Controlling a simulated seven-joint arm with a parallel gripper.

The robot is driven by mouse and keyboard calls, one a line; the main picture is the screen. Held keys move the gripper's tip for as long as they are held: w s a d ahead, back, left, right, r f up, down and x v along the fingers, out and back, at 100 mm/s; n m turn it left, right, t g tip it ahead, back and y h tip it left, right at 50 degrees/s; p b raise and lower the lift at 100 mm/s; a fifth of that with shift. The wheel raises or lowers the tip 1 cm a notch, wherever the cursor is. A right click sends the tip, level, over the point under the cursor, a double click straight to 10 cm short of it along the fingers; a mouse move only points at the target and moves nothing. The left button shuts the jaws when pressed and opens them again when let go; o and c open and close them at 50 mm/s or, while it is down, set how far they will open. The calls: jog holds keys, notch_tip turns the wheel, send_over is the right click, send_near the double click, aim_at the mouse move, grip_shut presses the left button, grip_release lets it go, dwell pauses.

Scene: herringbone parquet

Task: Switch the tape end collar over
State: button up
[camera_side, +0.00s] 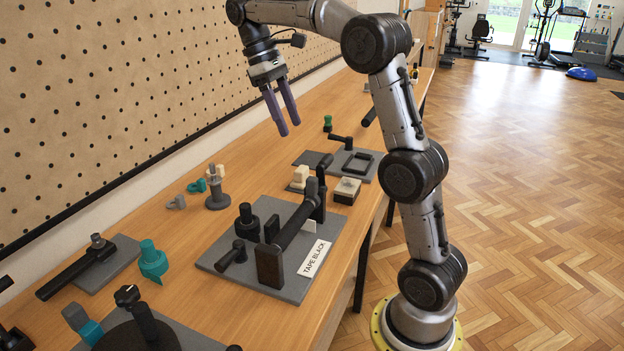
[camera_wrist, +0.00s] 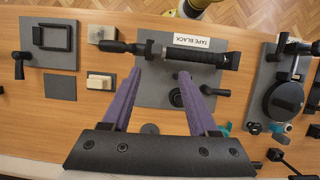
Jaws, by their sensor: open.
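A grey plate (camera_side: 226,262) on the bench carries a black bar (camera_side: 297,226) held between upright supports, with a white label reading "TAPE BLACK" (camera_side: 314,258). A black lever (camera_side: 323,170) stands at the bar's far end. A black stepped knob (camera_side: 246,222) and a small crank (camera_side: 234,256) sit on the same plate. I cannot tell which part is the end collar. My gripper (camera_side: 289,127) is open and empty, high above the bench beyond the plate. In the wrist view its purple fingers (camera_wrist: 160,70) point toward the bar (camera_wrist: 187,53), and they partly cover the plate.
A grey post (camera_side: 217,199) and teal pieces (camera_side: 197,186) stand near the pegboard (camera_side: 130,80). Cream blocks (camera_side: 300,176) and a black frame fixture (camera_side: 357,162) lie past the plate. A teal part (camera_side: 152,262) and more fixtures crowd the near end.

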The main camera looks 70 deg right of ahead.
aim_at(312, 178)
jog(key=x, duration=1.5)
jog(key=shift+w+d, duration=0.1)
jog(key=shift+d, duration=0.2)
grip_shut()
dwell(0.9)
